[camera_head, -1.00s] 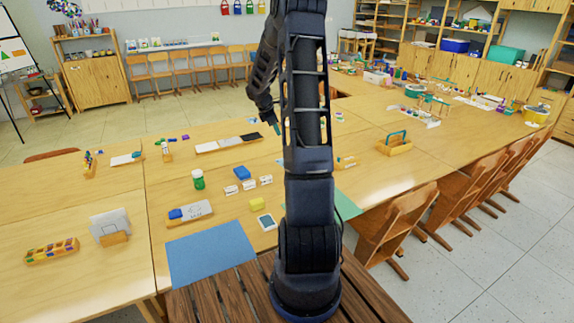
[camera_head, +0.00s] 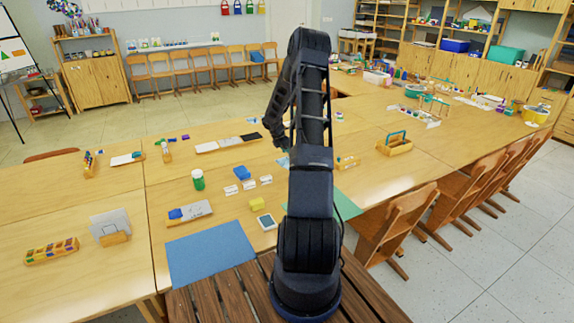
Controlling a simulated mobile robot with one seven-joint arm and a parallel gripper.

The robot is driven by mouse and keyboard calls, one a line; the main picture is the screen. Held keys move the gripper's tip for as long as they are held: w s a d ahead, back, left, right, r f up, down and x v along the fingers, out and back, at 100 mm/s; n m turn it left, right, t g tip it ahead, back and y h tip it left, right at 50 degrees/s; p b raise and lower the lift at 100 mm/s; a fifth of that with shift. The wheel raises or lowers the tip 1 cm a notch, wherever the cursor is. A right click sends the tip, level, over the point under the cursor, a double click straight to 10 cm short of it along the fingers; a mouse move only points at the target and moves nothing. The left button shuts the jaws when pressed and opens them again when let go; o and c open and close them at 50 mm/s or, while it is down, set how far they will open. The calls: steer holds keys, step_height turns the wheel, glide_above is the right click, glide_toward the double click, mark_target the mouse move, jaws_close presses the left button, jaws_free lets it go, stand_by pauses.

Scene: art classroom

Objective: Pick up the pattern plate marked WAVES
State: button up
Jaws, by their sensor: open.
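No marking that reads WAVES can be made out at this size, so I cannot tell which thing is the plate. Three small white pieces with dark marks stand in a row on the table: a left piece (camera_head: 231,190), a middle piece (camera_head: 249,185) and a right piece (camera_head: 266,180). A long tray (camera_head: 228,143) with white, grey and black sections lies behind them. My gripper (camera_head: 283,163) is open, low over the table, right of and behind the row. My arm hides part of the table beside it.
A blue block (camera_head: 242,172) sits behind the row, with a green-lidded jar (camera_head: 198,180) to its left. A wooden caddy (camera_head: 394,146) stands right.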

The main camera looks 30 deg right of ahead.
mark_target(287, 161)
steer(key=x, duration=0.7)
steer(key=shift+s+a+f, duration=0.1)
steer(key=shift+a+f, duration=0.05)
steer(key=shift+f, duration=0.1)
jaws_close()
